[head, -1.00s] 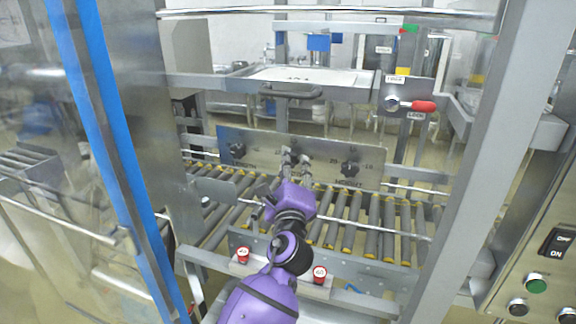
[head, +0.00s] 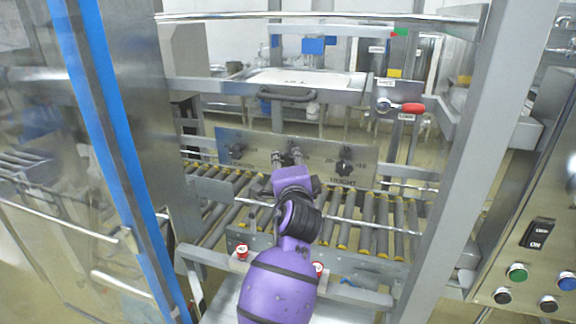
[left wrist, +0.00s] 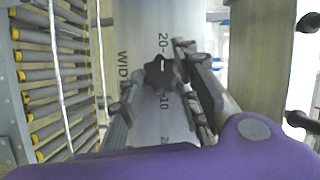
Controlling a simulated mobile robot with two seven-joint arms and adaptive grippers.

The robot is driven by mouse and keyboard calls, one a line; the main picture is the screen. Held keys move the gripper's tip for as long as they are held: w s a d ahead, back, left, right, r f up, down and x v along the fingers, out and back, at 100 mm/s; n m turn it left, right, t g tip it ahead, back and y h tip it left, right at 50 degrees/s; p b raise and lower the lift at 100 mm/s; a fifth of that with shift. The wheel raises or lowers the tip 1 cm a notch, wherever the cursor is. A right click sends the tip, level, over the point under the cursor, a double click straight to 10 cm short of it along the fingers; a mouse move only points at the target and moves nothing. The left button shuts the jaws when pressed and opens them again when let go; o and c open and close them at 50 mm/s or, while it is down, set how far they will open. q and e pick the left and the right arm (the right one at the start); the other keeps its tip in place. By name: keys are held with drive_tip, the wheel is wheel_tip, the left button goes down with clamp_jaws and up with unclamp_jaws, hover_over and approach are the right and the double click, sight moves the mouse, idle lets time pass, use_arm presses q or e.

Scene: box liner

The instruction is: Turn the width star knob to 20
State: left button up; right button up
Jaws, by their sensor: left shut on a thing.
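The width star knob (left wrist: 158,73) is black and sits on a grey metal panel (left wrist: 140,25). In the left wrist view, "20" is printed above it, "10" below it and part of "WIDTH" to its left. My left gripper (left wrist: 160,85) has its fingers on either side of the knob and is shut on it. In the head view my left gripper (head: 289,160) is at the middle of the panel and hides most of this knob. The knob's exact pointer direction is too small to tell. My right gripper is not in view.
Another black knob (head: 236,151) is left on the panel, and the height knob (head: 344,160) is close on the right. Rollers (head: 350,212) lie below. A red-handled lever (head: 412,108) is above right. Steel posts and a blue-edged door (head: 100,150) flank the opening.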

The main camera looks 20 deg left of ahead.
use_arm(q)
drive_tip(key=shift+a+f+n, duration=0.1)
drive_tip(key=shift+f+n, duration=0.2)
drive_tip(key=shift+f, duration=0.3)
drive_tip(key=o, duration=1.1)
drive_tip(key=shift+r, duration=0.2)
drive_tip(key=shift+r, duration=0.15)
drive_tip(key=shift+s, duration=0.2)
drive_tip(key=v, duration=1.1)
drive_tip(key=shift+s+d+r, duration=0.15)
drive_tip(key=shift+s+d, duration=0.05)
drive_tip(key=shift+s, duration=0.1)
